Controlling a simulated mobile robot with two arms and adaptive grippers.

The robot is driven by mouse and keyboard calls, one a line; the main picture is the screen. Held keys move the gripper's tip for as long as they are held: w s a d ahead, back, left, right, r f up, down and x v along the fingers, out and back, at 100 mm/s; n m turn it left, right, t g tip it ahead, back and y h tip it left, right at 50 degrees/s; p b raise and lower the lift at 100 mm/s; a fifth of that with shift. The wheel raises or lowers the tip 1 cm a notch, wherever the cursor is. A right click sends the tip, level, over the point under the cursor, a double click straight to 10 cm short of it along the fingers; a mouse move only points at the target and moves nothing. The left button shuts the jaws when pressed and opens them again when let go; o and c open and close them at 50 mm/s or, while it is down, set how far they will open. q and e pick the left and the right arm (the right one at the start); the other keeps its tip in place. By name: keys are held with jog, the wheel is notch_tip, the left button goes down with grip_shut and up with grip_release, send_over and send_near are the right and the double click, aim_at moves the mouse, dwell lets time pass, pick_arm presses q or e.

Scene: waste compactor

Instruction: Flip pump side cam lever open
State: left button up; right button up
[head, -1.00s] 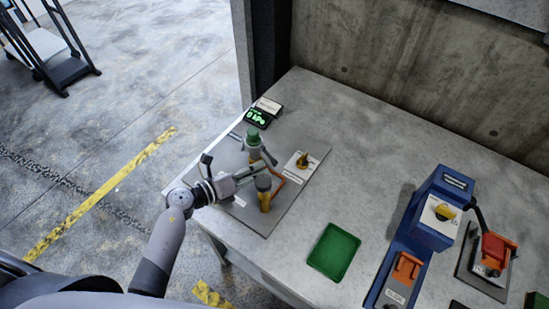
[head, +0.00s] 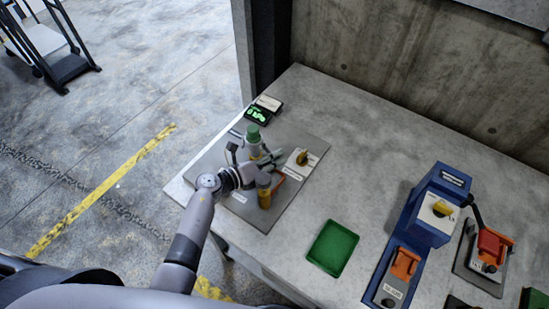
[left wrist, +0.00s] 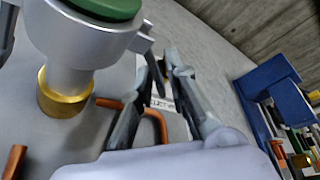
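The green-capped grey coupling (head: 253,133) stands on a grey plate (head: 225,195) at the table's left end. It looms at upper left in the left wrist view (left wrist: 95,30), over a brass collar. A dark lever-like arm (left wrist: 145,42) shows at its right side; I cannot tell if it is the pump side cam lever. A second fitting with a brass body (head: 264,194) stands nearer. My left gripper (head: 275,158) is between the two fittings, fingers pointing right. My right gripper is out of view.
A gauge with green digits (head: 258,114) stands behind. A green tray (head: 333,248) and blue machine (head: 425,225) lie to the right.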

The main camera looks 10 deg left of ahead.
pick_arm(q)
grip_shut()
dwell(0.4)
jog(key=shift+s+d+r+n+h, duration=0.1)
jog(key=shift+d+r+n+h, duration=0.15)
jog(key=shift+n+h, duration=0.25)
jog(key=shift+s+d+r+n+h, duration=0.1)
jog(key=shift+r+n+h, duration=0.2)
jog(key=shift+n, duration=0.4)
jog(key=n, duration=0.1)
jog(key=r+n+h+b, duration=0.1)
jog(key=n, duration=0.1)
jog(key=shift+s+d+r+t, duration=0.1)
jog(key=shift+d+r+t, duration=0.2)
jog(key=shift+t, duration=0.1)
jog(key=shift+r+n+h+b, duration=0.3)
jog(key=shift+r+n+h, duration=0.15)
jog(key=shift+n, duration=0.45)
jog(key=shift+o, duration=1.8)
grip_release()
